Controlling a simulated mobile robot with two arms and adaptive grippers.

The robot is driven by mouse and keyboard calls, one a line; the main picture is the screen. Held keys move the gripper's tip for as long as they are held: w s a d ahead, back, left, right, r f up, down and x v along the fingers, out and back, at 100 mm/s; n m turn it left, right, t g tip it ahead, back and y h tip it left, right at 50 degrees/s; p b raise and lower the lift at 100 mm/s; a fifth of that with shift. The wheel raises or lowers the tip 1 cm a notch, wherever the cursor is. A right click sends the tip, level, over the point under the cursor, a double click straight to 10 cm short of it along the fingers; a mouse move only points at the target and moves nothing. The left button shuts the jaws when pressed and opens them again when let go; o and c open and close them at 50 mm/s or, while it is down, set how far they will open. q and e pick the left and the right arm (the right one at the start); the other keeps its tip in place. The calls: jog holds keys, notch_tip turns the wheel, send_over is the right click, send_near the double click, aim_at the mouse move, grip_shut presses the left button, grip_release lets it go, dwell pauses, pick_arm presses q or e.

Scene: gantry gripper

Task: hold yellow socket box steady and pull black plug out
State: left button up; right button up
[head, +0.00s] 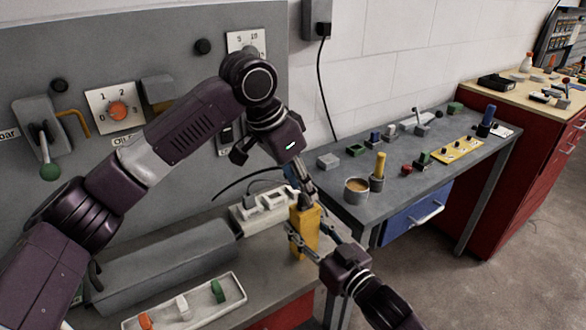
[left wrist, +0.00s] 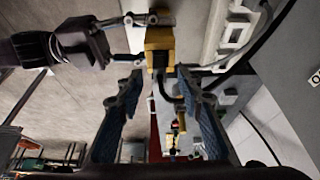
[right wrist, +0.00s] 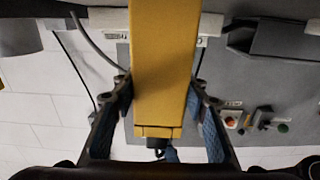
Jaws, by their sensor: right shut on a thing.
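The tall yellow socket box (head: 306,228) stands upright at the front right of the near bench. My right gripper (head: 304,243) is shut on its sides; in the right wrist view the yellow box (right wrist: 163,65) fills the space between the fingers. The black plug (left wrist: 159,61) sits in the box's top end, and its black cable curves away from it. It also shows below the box end in the right wrist view (right wrist: 156,143). My left gripper (left wrist: 163,75) is open above the box, with its fingers on either side of the plug and apart from it.
A white socket strip (head: 250,214) lies just left of the box, near a long grey casing (head: 165,268). A white tray (head: 198,312) with several coloured pieces is at the front. A second bench (head: 420,185) to the right holds a cup (head: 356,197) and small parts.

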pick_arm(q)
jog(key=shift+x, duration=1.75)
jog(key=shift+c, duration=0.6)
grip_shut()
jog(key=shift+r, duration=1.55)
jog(key=shift+r, duration=1.45)
